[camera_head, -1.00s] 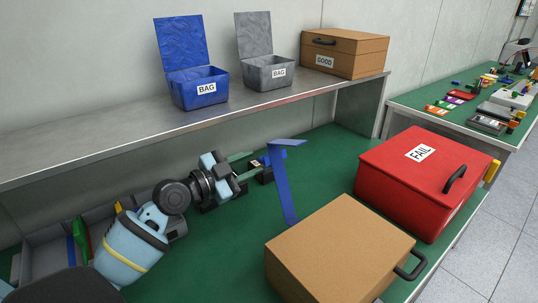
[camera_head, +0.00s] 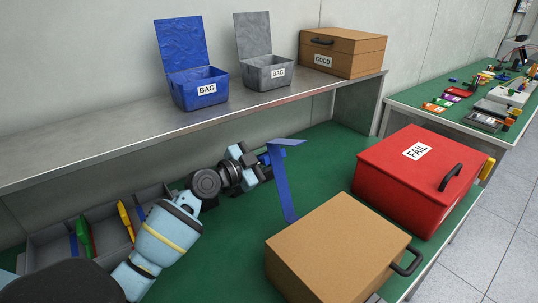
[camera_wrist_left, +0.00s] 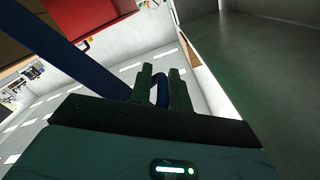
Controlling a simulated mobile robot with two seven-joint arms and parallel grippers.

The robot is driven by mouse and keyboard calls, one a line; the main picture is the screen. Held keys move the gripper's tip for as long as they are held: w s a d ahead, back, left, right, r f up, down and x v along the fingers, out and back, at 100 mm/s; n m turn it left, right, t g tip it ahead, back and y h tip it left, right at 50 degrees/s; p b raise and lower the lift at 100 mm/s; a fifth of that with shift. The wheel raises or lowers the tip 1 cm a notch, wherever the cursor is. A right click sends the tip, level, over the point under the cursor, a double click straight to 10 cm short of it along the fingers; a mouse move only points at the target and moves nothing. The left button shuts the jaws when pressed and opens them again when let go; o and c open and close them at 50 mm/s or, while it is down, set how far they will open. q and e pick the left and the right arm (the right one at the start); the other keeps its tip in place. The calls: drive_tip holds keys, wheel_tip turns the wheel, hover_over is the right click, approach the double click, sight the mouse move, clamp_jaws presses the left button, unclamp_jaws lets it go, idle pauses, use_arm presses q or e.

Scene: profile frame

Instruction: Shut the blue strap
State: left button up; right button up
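The blue strap (camera_head: 282,185) stands up behind the brown box in the head view, with its top bent over to the right. It runs diagonally across the upper left of the left wrist view (camera_wrist_left: 62,52). My left gripper (camera_head: 264,164) is just left of the strap, close to a blue part behind it. In the left wrist view its two dark fingers (camera_wrist_left: 163,88) stand a little apart, with a small blue loop (camera_wrist_left: 159,88) between them. I cannot tell whether they press on the loop. My right gripper is out of view.
A closed brown box (camera_head: 338,250) stands in front of the strap, and a red FAIL box (camera_head: 415,185) to its right. A shelf (camera_head: 120,135) above holds two open BAG boxes and a GOOD box. A grey divided bin (camera_head: 45,243) lies at left.

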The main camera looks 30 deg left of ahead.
sight(291, 142)
use_arm(q)
drive_tip(key=shift+a+r, duration=0.1)
drive_tip(key=shift+r, duration=0.05)
clamp_jaws()
drive_tip(key=shift+r, duration=0.1)
